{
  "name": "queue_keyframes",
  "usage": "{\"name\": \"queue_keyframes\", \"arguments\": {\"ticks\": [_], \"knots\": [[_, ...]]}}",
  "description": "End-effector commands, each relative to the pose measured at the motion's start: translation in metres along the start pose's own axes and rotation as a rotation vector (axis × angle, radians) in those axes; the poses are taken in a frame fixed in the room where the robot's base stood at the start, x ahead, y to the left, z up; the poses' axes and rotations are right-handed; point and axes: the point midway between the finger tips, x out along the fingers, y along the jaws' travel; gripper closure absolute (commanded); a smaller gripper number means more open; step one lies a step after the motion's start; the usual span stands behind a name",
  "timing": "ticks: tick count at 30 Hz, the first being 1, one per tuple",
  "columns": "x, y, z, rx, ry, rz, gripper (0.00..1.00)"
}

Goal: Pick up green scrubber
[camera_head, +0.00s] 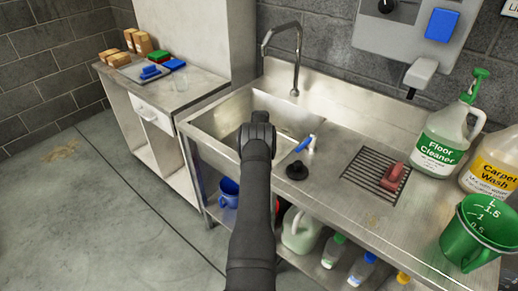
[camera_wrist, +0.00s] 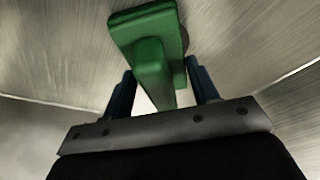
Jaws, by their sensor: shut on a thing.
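The green scrubber (camera_wrist: 148,38) shows in the wrist view, with a flat block at the top and a handle running down between the jaws. My gripper (camera_wrist: 160,82) has a dark blue finger on each side of the handle and is shut on it. Brushed metal, the sink's inside, surrounds the scrubber, and a dark round patch shows just behind it. In the head view my arm reaches down into the sink (camera_head: 205,122). There the arm hides the scrubber and the gripper's fingers.
A faucet (camera_head: 297,62) rises behind the sink. On the counter to the right are a blue-handled brush (camera_head: 304,144), a black plug (camera_head: 297,170), a red scrubber (camera_head: 394,178) on a drain grate, a Floor Cleaner jug (camera_head: 440,150) and a green measuring jug (camera_head: 474,236).

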Motion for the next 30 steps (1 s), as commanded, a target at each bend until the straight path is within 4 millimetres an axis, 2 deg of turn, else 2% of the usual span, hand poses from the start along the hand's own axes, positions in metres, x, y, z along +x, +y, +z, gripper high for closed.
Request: {"name": "queue_keyframes", "arguments": {"ticks": [5,10,24,30], "knots": [[-0.011,0.0,-0.004,0.0,0.002,0.0,0.76],[-0.04,0.0,-0.013,0.0,0.005,0.001,0.76],[-0.107,0.075,0.028,0.003,0.001,0.0,0.76],[-0.122,0.09,0.036,0.001,0.002,0.001,0.76]]}}
